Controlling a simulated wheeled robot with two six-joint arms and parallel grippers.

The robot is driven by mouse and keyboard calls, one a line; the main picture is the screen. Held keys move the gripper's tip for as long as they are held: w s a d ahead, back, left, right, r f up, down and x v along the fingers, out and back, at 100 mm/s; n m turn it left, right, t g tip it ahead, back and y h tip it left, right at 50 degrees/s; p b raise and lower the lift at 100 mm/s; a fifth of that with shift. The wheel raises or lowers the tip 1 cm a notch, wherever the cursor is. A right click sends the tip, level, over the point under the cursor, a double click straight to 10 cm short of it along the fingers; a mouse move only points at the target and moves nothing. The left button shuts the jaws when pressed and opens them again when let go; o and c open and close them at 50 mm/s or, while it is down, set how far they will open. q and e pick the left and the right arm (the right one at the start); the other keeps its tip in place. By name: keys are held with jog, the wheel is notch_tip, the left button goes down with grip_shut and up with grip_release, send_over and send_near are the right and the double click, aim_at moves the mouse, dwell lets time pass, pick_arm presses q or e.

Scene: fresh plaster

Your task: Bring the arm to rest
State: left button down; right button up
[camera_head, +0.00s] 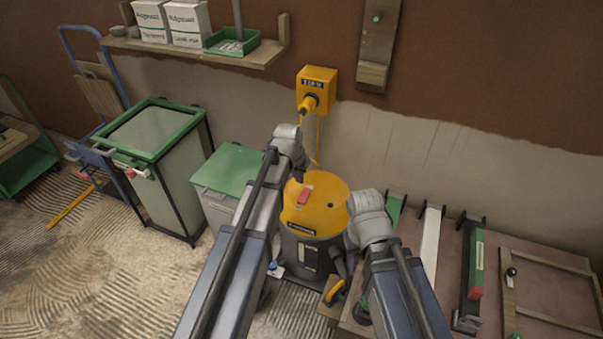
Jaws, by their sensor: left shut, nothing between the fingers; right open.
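My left arm (237,240) comes in from the lower left and reaches up to a grey joint (288,142) in front of the yellow vacuum. My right arm (405,290) comes in from the lower right and ends at a grey joint (368,215) beside the vacuum, above the bench's left side. Both arms are raised, a little apart from each other. I cannot make out the fingers of either gripper; they seem hidden below or behind the arm links. No held object is visible.
A yellow-topped vacuum (333,190) stands between my arms, below a yellow wall box (318,83). A green-lidded bin (229,167) and a green-rimmed bin (160,130) stand left. A bench (400,325) with tools and a wooden frame (548,255) is right. A shelf (190,50) hangs above.

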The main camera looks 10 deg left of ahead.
pick_arm(q)
jog(key=shift+s+p+v, duration=0.2)
jog(key=shift+p+v, duration=0.3)
jog(key=shift+v, duration=0.6)
pick_arm(e)
jog(key=shift+r, duration=0.95)
pick_arm(q)
jog(key=shift+f, duration=0.1)
jog(key=s+d+m+g+y, duration=0.15)
jog(key=s+d, duration=0.35)
jog(key=s, duration=0.7)
jog(key=s+d+g, duration=0.2)
jog(key=s+d, duration=0.2)
jog(key=s, duration=0.8)
notch_tip(320, 180, up, 17)
jog(key=p, duration=1.7)
jog(key=shift+s+d+p, duration=0.15)
jog(key=shift+s+p, duration=0.25)
pick_arm(e)
notch_tip(320, 180, up, 18)
jog(key=shift+f, duration=0.1)
